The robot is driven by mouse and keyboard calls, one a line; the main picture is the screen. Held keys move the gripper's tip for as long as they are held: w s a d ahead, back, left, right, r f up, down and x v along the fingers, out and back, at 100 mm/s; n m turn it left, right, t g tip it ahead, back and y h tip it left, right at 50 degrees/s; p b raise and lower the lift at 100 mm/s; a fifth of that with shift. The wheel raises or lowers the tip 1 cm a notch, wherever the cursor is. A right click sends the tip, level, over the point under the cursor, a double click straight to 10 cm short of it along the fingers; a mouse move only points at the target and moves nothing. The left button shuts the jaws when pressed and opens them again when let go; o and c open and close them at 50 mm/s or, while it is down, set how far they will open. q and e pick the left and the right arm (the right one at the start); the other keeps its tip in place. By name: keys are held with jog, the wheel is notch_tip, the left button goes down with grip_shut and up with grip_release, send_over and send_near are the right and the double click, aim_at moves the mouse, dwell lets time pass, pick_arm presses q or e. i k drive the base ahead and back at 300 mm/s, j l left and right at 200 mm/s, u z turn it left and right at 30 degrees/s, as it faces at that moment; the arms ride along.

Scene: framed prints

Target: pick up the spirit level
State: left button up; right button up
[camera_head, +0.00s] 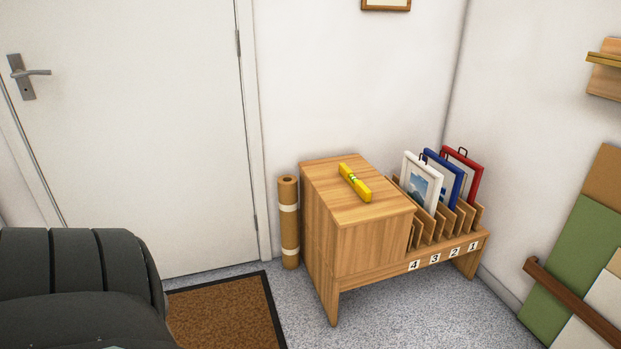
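A yellow spirit level (354,182) with small green marks lies on the top of the wooden cabinet (384,210). It lies at a slant, and nothing touches it from above. Neither my left nor my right gripper shows in the head view.
Right of the cabinet, a numbered slotted rack (440,253) holds a white frame (421,181), a blue frame (445,178) and a red frame (463,172). A brown roll (289,222) stands left. A dark armchair (75,290) fills the lower left, beside a brown doormat (228,313). Grey floor lies clear in front.

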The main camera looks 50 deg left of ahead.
aim_at(358, 185)
jog(key=u, duration=1.3)
jog(key=i+j+z, duration=0.1)
jog(key=z, duration=0.3)
jog(key=i+j+z, duration=0.15)
jog(key=z, duration=0.3)
jog(key=i+j+z, duration=0.15)
jog(key=z, duration=0.25)
jog(key=i+j+z, duration=0.15)
jog(key=j, duration=0.2)
jog(key=j+z, duration=0.15)
jog(key=j, duration=0.25)
jog(key=i+j+z, duration=0.15)
jog(key=j, duration=0.25)
